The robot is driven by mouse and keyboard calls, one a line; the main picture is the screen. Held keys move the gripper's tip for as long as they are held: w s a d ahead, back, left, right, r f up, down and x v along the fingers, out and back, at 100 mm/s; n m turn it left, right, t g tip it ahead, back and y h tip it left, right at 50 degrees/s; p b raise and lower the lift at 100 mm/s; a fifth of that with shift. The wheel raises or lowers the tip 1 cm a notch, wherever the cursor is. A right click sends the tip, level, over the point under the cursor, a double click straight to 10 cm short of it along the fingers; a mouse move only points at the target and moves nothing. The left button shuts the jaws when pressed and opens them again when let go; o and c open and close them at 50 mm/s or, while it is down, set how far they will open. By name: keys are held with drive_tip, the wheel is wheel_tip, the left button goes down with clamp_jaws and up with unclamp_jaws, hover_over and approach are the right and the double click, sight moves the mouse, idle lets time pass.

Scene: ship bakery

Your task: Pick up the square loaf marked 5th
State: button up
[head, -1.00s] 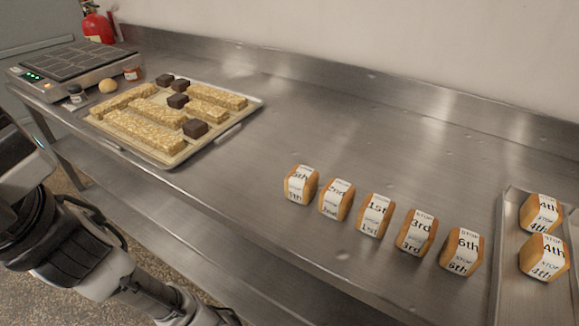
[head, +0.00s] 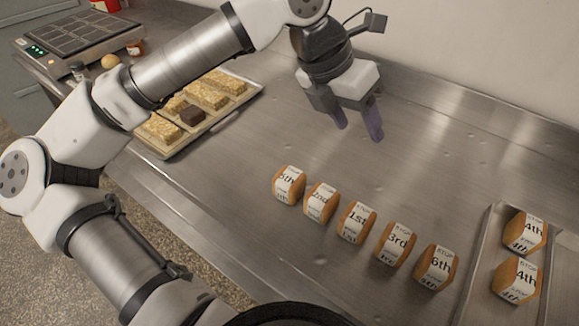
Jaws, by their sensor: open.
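My gripper (head: 358,132) is above the counter, behind and to the right of that loaf in the picture. Its two purple fingers point down, apart and empty.
A metal tray (head: 474,270) at the right holds two loaves marked 4th (head: 524,232). The counter behind the row is clear.

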sight(289, 176)
drive_tip(key=w+a+f+n+y, duration=0.3)
drive_tip(key=a+f+y, duration=0.2)
drive_tip(key=a, duration=0.5)
drive_tip(key=f+p, duration=0.1)
drive_tip(key=f, duration=0.2)
drive_tip(key=f+p, duration=0.1)
drive_tip(key=f, duration=0.3)
drive_tip(key=shift+w+d, duration=0.15)
drive_tip(key=shift+d, duration=0.05)
drive_tip(key=f, duration=0.1)
drive_tip(key=f+p, duration=0.1)
drive_tip(key=f, duration=0.1)
drive_tip(key=s+f+p, duration=0.1)
drive_tip(key=f, duration=0.1)
drive_tip(key=shift+a+f, duration=0.1)
drive_tip(key=shift+a, duration=0.15)
drive_tip(key=shift+f, duration=0.5)
drive_tip(key=c, duration=0.6)
